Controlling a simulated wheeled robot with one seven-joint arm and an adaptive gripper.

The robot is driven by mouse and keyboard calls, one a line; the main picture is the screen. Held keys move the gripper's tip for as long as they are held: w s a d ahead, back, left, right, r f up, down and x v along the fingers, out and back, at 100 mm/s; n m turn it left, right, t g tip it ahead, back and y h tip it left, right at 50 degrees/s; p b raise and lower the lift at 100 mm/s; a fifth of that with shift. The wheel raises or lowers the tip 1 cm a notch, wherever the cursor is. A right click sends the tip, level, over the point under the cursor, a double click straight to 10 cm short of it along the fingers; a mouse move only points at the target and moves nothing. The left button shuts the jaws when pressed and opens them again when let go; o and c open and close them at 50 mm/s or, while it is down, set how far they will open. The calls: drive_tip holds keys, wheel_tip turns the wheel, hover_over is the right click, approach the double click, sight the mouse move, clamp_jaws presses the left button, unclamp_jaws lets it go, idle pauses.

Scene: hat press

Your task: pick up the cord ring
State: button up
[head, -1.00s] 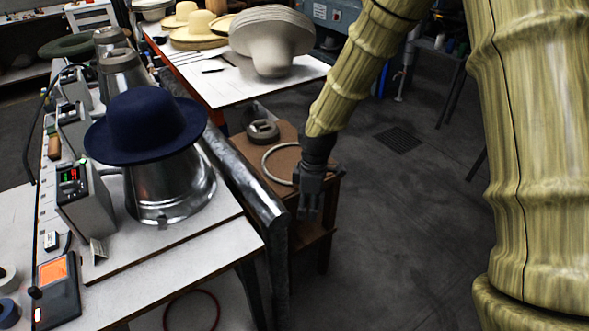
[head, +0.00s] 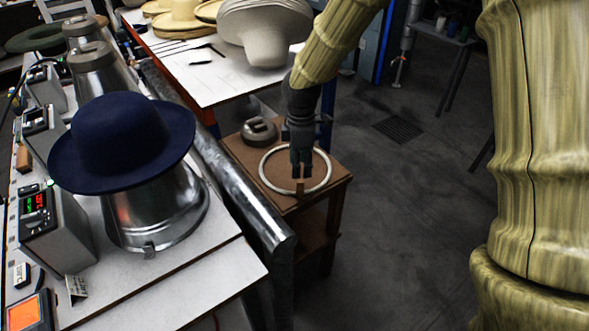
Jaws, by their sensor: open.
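The cord ring (head: 262,168) is a pale, thin hoop lying on the small brown wooden stand (head: 236,150). My gripper (head: 300,180) is dark and points down over the ring's interior, with its fingertips near the ring's front edge. A small brown piece (head: 300,188) shows just below the fingertips at the front of the ring. My gripper is open. I cannot tell whether the fingers touch the ring. Part of the ring's far side is hidden behind my gripper.
A grey weight-like object (head: 259,131) sits behind the ring on the stand. A thick metal rail (head: 215,165) runs along the stand's left side. A navy hat (head: 122,140) rests on a metal form on the left bench. The floor to the right is clear.

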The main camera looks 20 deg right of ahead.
sight(300, 180)
wheel_tip(300, 180, down, 4)
drive_tip(key=shift+r, duration=0.25)
drive_tip(key=shift+s+f, duration=0.1)
drive_tip(key=shift+f, duration=0.25)
drive_tip(key=shift+f+p, duration=0.45)
drive_tip(key=shift+f, duration=1.8)
clamp_jaws()
